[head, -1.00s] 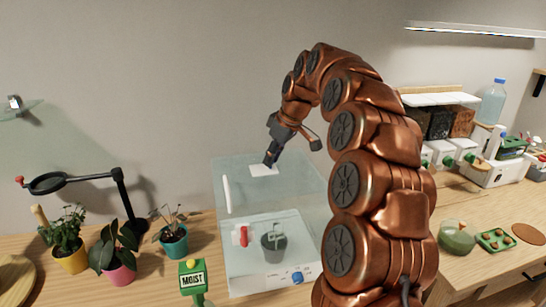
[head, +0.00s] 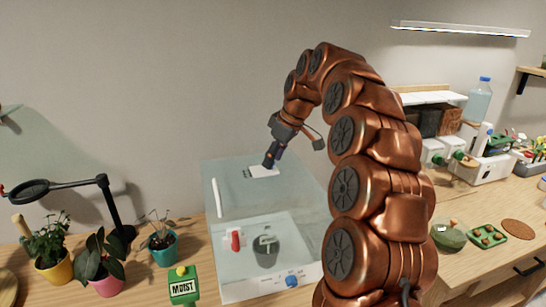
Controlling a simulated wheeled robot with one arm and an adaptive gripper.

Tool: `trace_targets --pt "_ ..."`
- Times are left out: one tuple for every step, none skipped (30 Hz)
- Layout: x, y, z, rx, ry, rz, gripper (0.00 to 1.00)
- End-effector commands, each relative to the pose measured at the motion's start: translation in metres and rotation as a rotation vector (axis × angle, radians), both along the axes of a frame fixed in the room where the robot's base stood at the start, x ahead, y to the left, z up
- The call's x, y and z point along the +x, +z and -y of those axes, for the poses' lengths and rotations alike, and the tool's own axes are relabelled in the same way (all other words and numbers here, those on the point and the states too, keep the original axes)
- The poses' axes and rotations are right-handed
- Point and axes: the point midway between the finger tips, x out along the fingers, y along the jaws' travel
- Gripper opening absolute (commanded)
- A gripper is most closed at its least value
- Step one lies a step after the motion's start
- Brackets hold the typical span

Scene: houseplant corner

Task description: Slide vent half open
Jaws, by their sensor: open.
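A clear box-shaped cabinet (head: 222,262) stands on the wooden counter. On its top is a small white vent slide (head: 262,172), with dark slots showing at its left end. My gripper (head: 268,166) points down at the slide, its fingertips at or just above it. I cannot tell whether they touch it. The jaws are open, though the gap between them is hard to see from here. My arm hides the cabinet's right side.
Inside the cabinet is a dark pot (head: 265,252); a red handle (head: 235,240) and a blue knob (head: 292,281) are on its front. Potted plants, a magnifier lamp (head: 70,185) and a green MOIST sign (head: 184,286) stand left. Shelves and bottles are right.

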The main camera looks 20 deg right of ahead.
Motion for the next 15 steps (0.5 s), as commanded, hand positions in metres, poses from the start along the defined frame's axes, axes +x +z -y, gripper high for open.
trace_targets --pt "0.000 0.000 0.000 0.000 0.000 0.000 0.47" --pt "0.000 0.000 0.000 0.000 0.000 0.000 0.47" --pt "0.000 0.001 0.000 -0.001 0.000 0.001 0.47" --pt "0.000 0.002 0.001 0.000 0.000 0.001 0.47" --pt "-0.001 0.004 0.001 0.000 0.000 0.001 0.47" --pt "-0.001 0.007 0.002 -0.001 -0.001 0.002 0.47" --pt "-0.002 0.009 0.003 0.000 0.000 0.001 0.47" --pt "-0.003 0.012 0.003 0.000 0.000 0.001 0.47" --pt "-0.005 0.016 0.004 0.000 0.000 0.001 0.47" --pt "-0.006 0.020 0.005 -0.001 -0.001 0.002 0.47" --pt "-0.007 0.024 0.006 0.000 -0.001 0.003 0.47" --pt "-0.009 0.030 0.008 -0.001 -0.001 0.003 0.47" --pt "-0.010 0.033 0.009 -0.001 -0.001 0.003 0.47" --pt "-0.011 0.037 0.010 -0.001 -0.001 0.003 0.47" --pt "-0.012 0.042 0.011 -0.001 -0.001 0.003 0.47"
